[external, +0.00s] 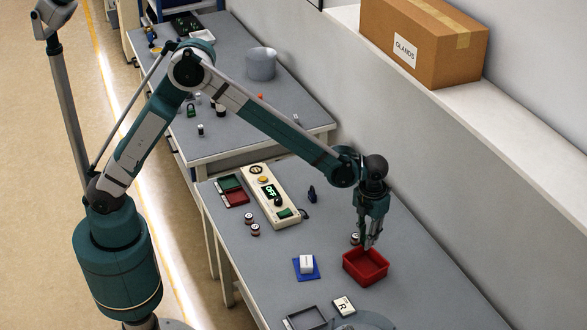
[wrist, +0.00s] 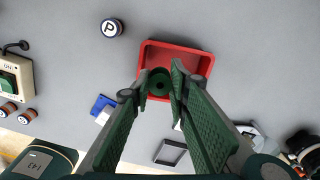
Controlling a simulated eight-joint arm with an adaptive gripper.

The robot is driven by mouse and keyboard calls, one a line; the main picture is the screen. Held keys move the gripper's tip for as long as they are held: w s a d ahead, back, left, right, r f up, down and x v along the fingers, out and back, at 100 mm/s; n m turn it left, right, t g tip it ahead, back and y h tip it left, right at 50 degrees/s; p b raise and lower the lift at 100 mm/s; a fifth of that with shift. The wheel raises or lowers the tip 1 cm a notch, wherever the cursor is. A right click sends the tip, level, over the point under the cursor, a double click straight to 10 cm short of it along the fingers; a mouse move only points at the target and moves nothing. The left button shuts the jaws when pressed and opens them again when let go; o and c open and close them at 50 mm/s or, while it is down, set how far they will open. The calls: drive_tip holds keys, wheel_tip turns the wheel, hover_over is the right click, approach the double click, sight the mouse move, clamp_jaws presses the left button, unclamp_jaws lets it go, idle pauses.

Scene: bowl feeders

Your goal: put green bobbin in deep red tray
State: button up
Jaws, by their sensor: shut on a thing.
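The deep red tray (external: 352,275) stands on the grey bench below my gripper (external: 370,243). The tray also shows in the wrist view (wrist: 205,62), at the top middle. My gripper, seen in the wrist view (wrist: 160,80), points down over the tray and is shut on the green bobbin (wrist: 159,86), a dark green round piece with a darker centre. The bobbin shows between the fingertips, against the tray's inside. I cannot tell how high it is above the tray floor. In the external view the bobbin is not clearly visible.
A white block on a blue pad (external: 306,267) lies left of the tray. A tile marked R (external: 343,306) and a dark frame (external: 306,319) lie in front. A round piece marked P (wrist: 111,27) stands behind the tray. A control box (external: 270,196) stands further left.

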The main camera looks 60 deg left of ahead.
drive_tip(key=shift+s+d+m, duration=0.2)
drive_tip(key=shift+s+d, duration=0.05)
drive_tip(key=shift+d, duration=0.5)
drive_tip(key=shift+s+d+m, duration=0.2)
drive_tip(key=shift+s+d, duration=0.05)
drive_tip(key=shift+d, duration=0.5)
hover_over(365, 271)
drive_tip(key=shift+a+f+b, duration=0.1)
drive_tip(key=shift+f+b, duration=0.2)
drive_tip(key=shift+f, duration=2.85)
drive_tip(key=shift+f, duration=1.85)
drive_tip(key=shift+f+b, duration=0.15)
drive_tip(key=shift+b, duration=0.15)
drive_tip(key=o, duration=0.8)
drive_tip(key=shift+c, duration=0.2)
drive_tip(key=shift+r, duration=0.2)
